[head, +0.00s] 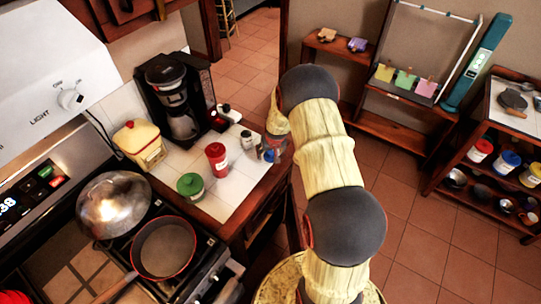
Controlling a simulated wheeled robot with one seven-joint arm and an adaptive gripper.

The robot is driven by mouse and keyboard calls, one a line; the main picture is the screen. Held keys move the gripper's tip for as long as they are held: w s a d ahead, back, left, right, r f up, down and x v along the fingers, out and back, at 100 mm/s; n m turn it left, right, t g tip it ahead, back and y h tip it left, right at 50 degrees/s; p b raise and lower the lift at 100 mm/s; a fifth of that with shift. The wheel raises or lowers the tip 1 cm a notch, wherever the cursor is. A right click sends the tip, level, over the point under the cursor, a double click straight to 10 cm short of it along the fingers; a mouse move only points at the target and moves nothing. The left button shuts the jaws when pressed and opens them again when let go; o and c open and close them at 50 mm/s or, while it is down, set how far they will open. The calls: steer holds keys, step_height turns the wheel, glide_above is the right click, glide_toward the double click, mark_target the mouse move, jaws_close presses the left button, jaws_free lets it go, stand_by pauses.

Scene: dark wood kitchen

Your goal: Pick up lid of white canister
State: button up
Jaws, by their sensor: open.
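My arm rises from the bottom and bends over at the top, so its end hangs down beside the right edge of the tiled counter. My gripper (273,148) is there, small and partly hidden, and appears empty. No plain white canister stands out clearly on the counter. A pale jar with a green lid (190,183) stands on the counter near the stove, its lid on. A cream canister (140,146) with a yellowish lid and red knob stands farther back. A red-lidded container (216,156) stands between the green-lidded jar and my gripper. My gripper is apart from all three.
A coffee maker (175,97) stands at the counter's back. Small shakers (247,139) stand near my gripper. A pan (164,247) and a domed metal lid (114,204) sit on the stove. White canisters with coloured lids (480,151) stand on the right shelf.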

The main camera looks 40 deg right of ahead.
steer(key=shift+f, duration=0.1)
steer(key=shift+c, duration=1.2)
steer(key=c, duration=0.7)
steer(key=shift+c, duration=0.2)
